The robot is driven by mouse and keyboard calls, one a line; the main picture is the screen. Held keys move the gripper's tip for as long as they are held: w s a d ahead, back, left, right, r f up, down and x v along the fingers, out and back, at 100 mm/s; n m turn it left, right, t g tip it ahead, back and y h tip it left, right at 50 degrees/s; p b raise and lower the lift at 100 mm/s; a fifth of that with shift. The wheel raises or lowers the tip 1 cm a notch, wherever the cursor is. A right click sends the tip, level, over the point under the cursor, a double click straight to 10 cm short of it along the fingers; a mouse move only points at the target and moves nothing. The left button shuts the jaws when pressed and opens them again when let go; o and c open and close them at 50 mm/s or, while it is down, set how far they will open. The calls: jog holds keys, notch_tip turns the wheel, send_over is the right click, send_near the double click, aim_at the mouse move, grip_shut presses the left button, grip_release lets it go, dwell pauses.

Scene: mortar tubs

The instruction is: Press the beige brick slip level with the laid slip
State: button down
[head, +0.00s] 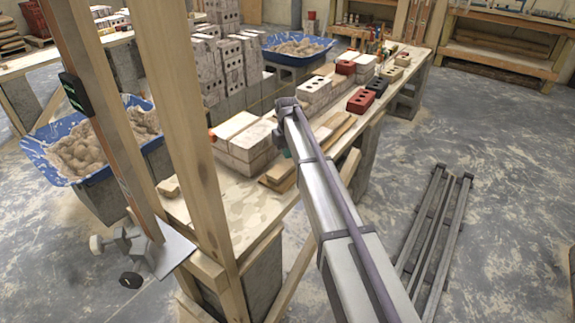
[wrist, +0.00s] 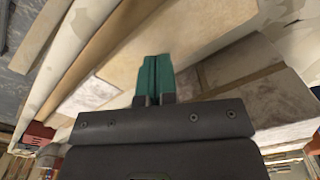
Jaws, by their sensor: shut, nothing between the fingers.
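My gripper (wrist: 154,75) shows in the wrist view with its teal fingers shut together and nothing between them. The fingertips are over or against a long beige surface (wrist: 160,35); I cannot tell if they touch it or if it is the beige slip. Pale slips or bricks (wrist: 255,100) with a tan joint lie to the right of the fingers. In the head view a low stack of cream and pale bricks (head: 240,142) stands on the bench, just left of my gripper, which is mostly hidden behind my arm. I cannot tell the beige slip from the laid slip there.
The wooden bench (head: 250,205) carries timber strips (head: 335,130) right of the stack. Red bricks (head: 362,101) and grey brick stacks (head: 232,68) stand farther back. A blue mortar tub (head: 75,150) is at left. Upright timbers (head: 185,110) stand in front of the bench. The bench's near end is clear.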

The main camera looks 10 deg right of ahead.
aim_at(288, 162)
jog(key=shift+f, duration=0.2)
jog(key=shift+f+b, duration=0.35)
jog(key=shift+b, duration=0.15)
jog(key=shift+f+b, duration=1)
jog(key=shift+b, duration=0.05)
dwell(1.5)
jog(key=shift+r, duration=0.1)
notch_tip(288, 162, up, 5)
jog(key=p, duration=0.5)
